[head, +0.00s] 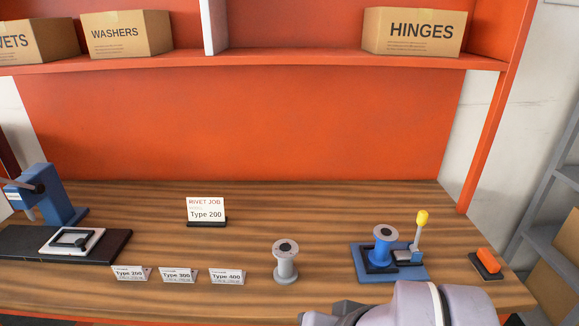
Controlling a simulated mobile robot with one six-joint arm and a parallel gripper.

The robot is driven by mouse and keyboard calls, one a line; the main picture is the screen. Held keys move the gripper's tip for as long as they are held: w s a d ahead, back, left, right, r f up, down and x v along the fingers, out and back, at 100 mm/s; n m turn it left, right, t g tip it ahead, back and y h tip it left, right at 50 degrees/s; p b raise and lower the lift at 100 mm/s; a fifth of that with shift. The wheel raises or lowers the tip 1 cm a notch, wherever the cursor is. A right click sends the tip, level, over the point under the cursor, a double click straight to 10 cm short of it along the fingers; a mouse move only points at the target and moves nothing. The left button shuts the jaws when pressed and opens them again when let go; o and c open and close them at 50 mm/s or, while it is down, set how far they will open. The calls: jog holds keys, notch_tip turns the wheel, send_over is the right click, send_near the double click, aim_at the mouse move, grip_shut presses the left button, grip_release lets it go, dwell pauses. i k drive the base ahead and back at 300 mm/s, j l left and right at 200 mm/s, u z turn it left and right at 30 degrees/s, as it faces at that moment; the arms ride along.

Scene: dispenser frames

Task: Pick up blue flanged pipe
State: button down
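The blue flanged pipe (381,251) stands upright at the right of the workbench, with a grey top flange that has a dark hole. It sits in a blue clamp fixture (408,275) with a dark base part and a lever with a yellow knob (422,217). The lever stands up, just right of the pipe. My arm shows at the bottom edge, in front of the fixture. A dark part that seems to be my gripper (345,313) shows at its left end, apart from the pipe. Its fingers cannot be made out.
A grey flanged pipe (285,262) stands left of the fixture. An orange-topped block (488,262) lies right of it. Type cards (178,275), a Rivet Job sign (206,211) and a blue press (52,197) are farther left. The orange shelf (290,61) holds boxes above. The bench behind the pipes is clear.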

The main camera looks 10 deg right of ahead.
aim_at(385, 234)
jog(key=i+l+z, duration=0.1)
jog(key=i+z, duration=0.45)
jog(key=z, duration=0.15)
jog(key=i+z, duration=0.3)
